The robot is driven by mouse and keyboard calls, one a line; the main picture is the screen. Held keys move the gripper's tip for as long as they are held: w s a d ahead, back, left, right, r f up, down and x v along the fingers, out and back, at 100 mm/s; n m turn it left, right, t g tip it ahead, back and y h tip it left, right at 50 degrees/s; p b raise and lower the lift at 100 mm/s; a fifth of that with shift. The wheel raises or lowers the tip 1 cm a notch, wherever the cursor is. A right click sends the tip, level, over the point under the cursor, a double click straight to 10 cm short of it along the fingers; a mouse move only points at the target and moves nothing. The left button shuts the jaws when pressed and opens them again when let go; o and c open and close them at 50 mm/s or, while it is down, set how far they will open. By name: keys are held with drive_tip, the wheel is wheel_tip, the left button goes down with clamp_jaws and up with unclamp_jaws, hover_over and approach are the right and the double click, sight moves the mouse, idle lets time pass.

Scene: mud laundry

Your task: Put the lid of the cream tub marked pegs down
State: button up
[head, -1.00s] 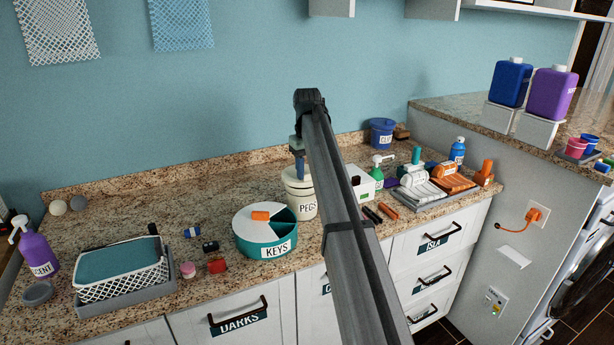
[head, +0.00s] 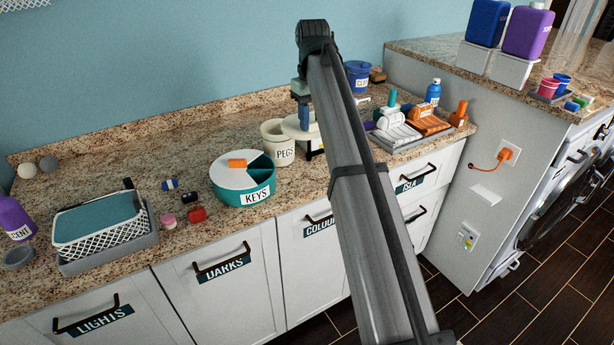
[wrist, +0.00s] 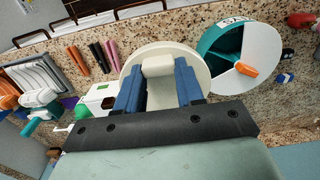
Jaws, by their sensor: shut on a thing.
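The cream tub marked PEGS (head: 279,146) stands upright on the counter in the head view, with its top open. Its round cream lid (head: 293,129) is beside the tub's top, to its right, held above the counter. My gripper (head: 303,117) is shut on the lid's knob; my arm hides part of the lid. In the wrist view, the blue fingers of my gripper (wrist: 158,76) clasp the knob (wrist: 157,66), and the pale lid disc (wrist: 163,50) spreads beyond them. I cannot make out the tub in the wrist view.
The teal KEYS tub (head: 258,194) stands left of the PEGS tub. In the wrist view, dark, orange and pink sticks (wrist: 96,57) lie near the lid, by a white box (wrist: 98,95). A grey rack (head: 418,143) and a blue tub (head: 357,77) are further right. Bare counter lies behind KEYS.

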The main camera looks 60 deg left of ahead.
wheel_tip(320, 180, down, 18)
drive_tip(key=shift+d+r, duration=0.1)
drive_tip(key=shift+r, duration=0.15)
idle(0.4)
drive_tip(key=shift+f, duration=0.1)
drive_tip(key=o, duration=1)
wheel_tip(320, 180, up, 12)
drive_tip(key=shift+r, duration=0.15)
